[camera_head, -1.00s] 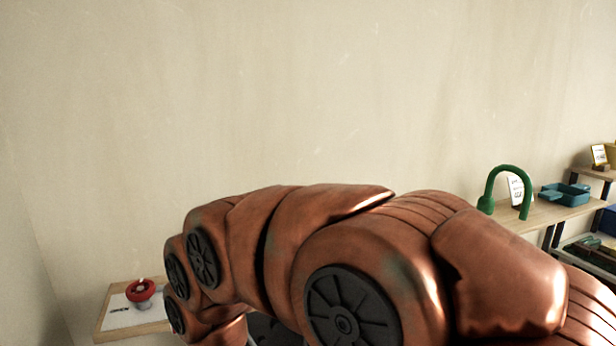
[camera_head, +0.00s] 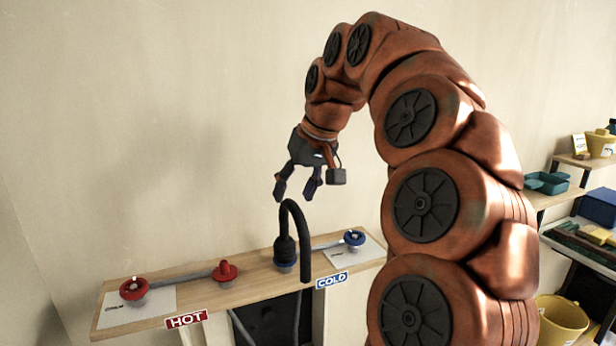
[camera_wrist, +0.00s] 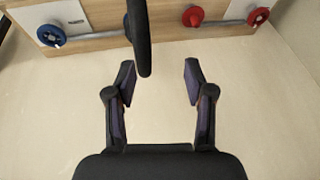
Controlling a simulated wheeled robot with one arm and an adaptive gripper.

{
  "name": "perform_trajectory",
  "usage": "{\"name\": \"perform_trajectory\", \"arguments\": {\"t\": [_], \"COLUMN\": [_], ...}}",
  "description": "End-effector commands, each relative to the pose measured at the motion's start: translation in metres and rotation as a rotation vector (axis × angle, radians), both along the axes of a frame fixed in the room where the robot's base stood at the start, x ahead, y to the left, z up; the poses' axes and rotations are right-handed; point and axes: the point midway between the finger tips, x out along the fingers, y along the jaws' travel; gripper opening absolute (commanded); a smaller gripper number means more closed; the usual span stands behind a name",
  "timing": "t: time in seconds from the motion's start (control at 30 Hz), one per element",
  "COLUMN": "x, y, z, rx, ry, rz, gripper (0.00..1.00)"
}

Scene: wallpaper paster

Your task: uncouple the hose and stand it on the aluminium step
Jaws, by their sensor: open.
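The black hose (camera_head: 293,222) arches up from a dark coupling (camera_head: 285,250) on a blue-collared fitting (camera_head: 285,266), beside the COLD sign. Its free side hangs down over the shelf's front edge. My gripper (camera_head: 297,190) is open and empty just above the top of the hose arch. In the wrist view, the hose (camera_wrist: 142,45) shows between the lines of my open fingers (camera_wrist: 159,76), nearer the left finger. I cannot tell any contact, and the fingers look clear of it. I cannot make out the aluminium step in these views.
The wooden shelf (camera_head: 235,305) carries a red valve wheel (camera_head: 133,288), a capped red fitting (camera_head: 225,272) and a blue valve wheel (camera_head: 354,239). HOT (camera_head: 186,319) and COLD (camera_head: 332,280) signs mark its front. Right stand a teal tray (camera_head: 546,183) and a yellow bucket (camera_head: 563,320).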

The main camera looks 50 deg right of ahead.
Motion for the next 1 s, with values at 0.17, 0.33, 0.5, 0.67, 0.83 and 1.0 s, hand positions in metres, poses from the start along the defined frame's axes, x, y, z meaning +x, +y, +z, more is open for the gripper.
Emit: {"name": "perform_trajectory", "arguments": {"t": [0.17,0.33,0.5,0.67,0.83,1.0], "x": [-0.009,-0.008,-0.003,0.003,0.010,0.017], "y": [-0.022,-0.024,-0.024,-0.023,-0.023,-0.024], "z": [0.008,0.004,-0.006,-0.019,-0.035,-0.048], "rx": [0.006,0.006,0.007,0.007,0.009,0.006], "ry": [-0.016,-0.018,-0.017,-0.016,-0.016,-0.018], "rz": [-0.045,-0.050,-0.048,-0.047,-0.047,-0.047], "gripper": [0.53,0.53,0.53,0.53,0.53,0.53]}}
